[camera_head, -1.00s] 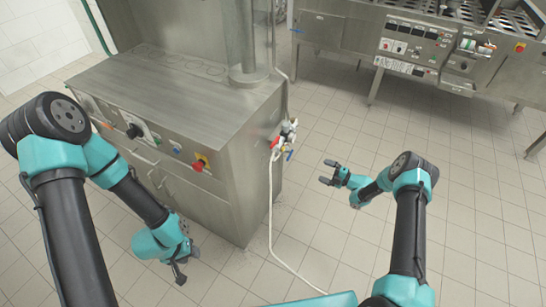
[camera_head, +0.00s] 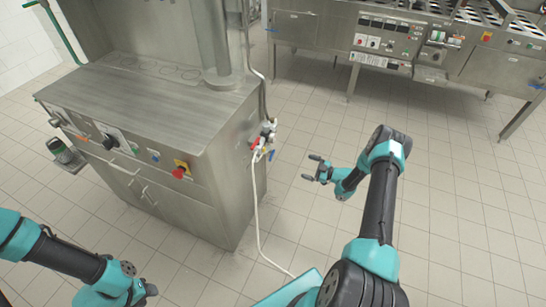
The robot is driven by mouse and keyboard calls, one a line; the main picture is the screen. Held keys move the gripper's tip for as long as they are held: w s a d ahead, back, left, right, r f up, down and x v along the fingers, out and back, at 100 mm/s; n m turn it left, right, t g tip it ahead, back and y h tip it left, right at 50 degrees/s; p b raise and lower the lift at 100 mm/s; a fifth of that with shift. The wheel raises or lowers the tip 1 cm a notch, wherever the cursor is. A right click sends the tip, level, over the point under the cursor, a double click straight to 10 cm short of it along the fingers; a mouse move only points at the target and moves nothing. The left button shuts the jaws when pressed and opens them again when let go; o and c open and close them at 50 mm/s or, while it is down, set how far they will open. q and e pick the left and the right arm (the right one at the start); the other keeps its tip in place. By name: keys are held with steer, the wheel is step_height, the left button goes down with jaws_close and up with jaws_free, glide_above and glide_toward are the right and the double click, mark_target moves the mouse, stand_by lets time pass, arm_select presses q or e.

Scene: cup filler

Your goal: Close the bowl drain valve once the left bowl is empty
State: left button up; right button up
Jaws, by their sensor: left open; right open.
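Neither the left bowl nor a part I can name for sure as the bowl drain valve shows. A cluster of pipe fittings (camera_head: 264,140) with small red and blue handles sits on the right side of the steel cabinet; I cannot tell whether the drain valve is among them. My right gripper (camera_head: 311,168) is open and empty, over the floor to the right of these fittings and apart from them. My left gripper (camera_head: 150,290) is at the bottom edge, low in front of the cabinet and seen only in part. It appears open, and nothing shows in it.
The steel cabinet (camera_head: 150,90) has a bare top and a front panel with knobs and a red button (camera_head: 181,171). A white hose (camera_head: 258,215) runs down to the floor. A steel machine (camera_head: 400,50) stands behind.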

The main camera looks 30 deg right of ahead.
mark_target(272, 155)
steer(key=x, duration=1.7)
steer(key=shift+w+a, duration=0.15)
steer(key=shift+a, duration=0.05)
steer(key=c, duration=0.9)
